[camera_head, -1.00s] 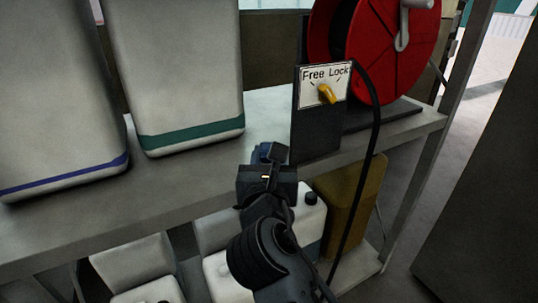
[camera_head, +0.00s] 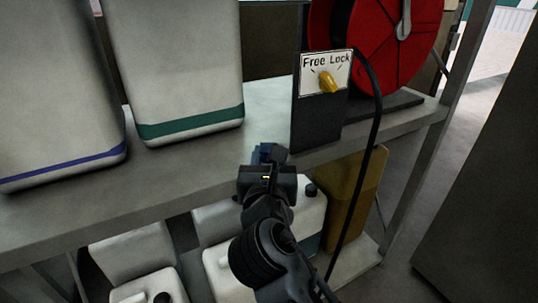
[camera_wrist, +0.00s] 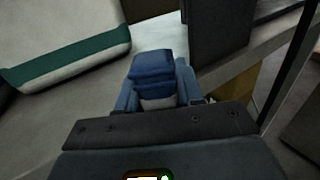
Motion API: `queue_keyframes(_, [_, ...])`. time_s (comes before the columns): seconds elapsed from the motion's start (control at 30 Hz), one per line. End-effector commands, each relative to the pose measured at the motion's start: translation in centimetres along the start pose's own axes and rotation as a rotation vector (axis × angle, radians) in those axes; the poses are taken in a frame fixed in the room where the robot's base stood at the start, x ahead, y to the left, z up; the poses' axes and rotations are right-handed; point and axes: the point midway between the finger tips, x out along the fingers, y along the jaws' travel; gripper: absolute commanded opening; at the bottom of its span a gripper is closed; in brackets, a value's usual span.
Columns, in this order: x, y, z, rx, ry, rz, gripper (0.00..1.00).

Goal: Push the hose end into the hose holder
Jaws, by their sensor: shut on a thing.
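My gripper (camera_head: 268,155) is in front of the shelf edge, below and left of the reel's black plate. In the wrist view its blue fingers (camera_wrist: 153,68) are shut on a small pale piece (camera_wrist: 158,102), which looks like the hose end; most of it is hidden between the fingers. The black hose (camera_head: 374,125) comes off the red reel (camera_head: 400,50) and hangs down past the shelf to the right of my arm. Its lower run goes out of sight near my arm. I cannot make out the hose holder in either view.
A "Free Lock" plate (camera_head: 312,75) with a yellow knob (camera_head: 328,82) stands beside the reel. Large white canisters (camera_head: 180,75) stand on the grey shelf (camera_head: 210,180). More white canisters (camera_head: 135,258) and a brown container (camera_head: 352,190) are below.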

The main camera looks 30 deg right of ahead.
Motion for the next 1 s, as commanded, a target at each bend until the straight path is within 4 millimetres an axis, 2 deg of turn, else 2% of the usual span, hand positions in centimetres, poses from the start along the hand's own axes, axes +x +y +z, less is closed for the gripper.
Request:
queue_keyframes(0.6, [0.0, 0.02, -0.66, 0.001, -0.002, 0.001, 0.0])
queue_keyframes(0.63, [0.0, 0.01, -0.66, 0.001, -0.002, 0.001, 0.38])
queue_keyframes(0.9, [0.0, 0.01, -0.72, 0.001, -0.001, 0.001, 0.64])
queue_keyframes(1.0, [0.0, 0.01, -0.74, 0.001, 0.0, 0.001, 0.66])
